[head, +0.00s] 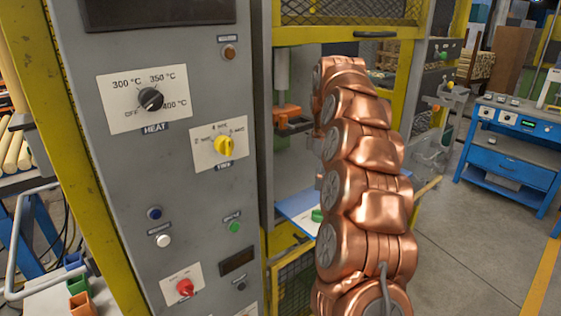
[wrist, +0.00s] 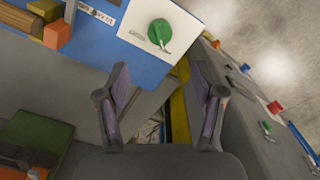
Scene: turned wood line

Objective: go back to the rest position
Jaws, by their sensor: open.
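My gripper (wrist: 160,105) shows in the wrist view with its two fingers spread apart and nothing between them. Beyond the fingertips is a white plate with a green knob (wrist: 160,33) on a blue surface (wrist: 120,28). My copper-coloured arm stands in the middle of the head view, in front of the yellow-framed machine. The gripper itself is hidden in the head view.
A grey control panel (head: 110,50) with a black heat dial (head: 151,99), a yellow knob (head: 224,146) and a red knob (head: 185,287) stands close on the left. A blue workbench (head: 508,165) is at the right. Grey floor (head: 465,265) lies clear between.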

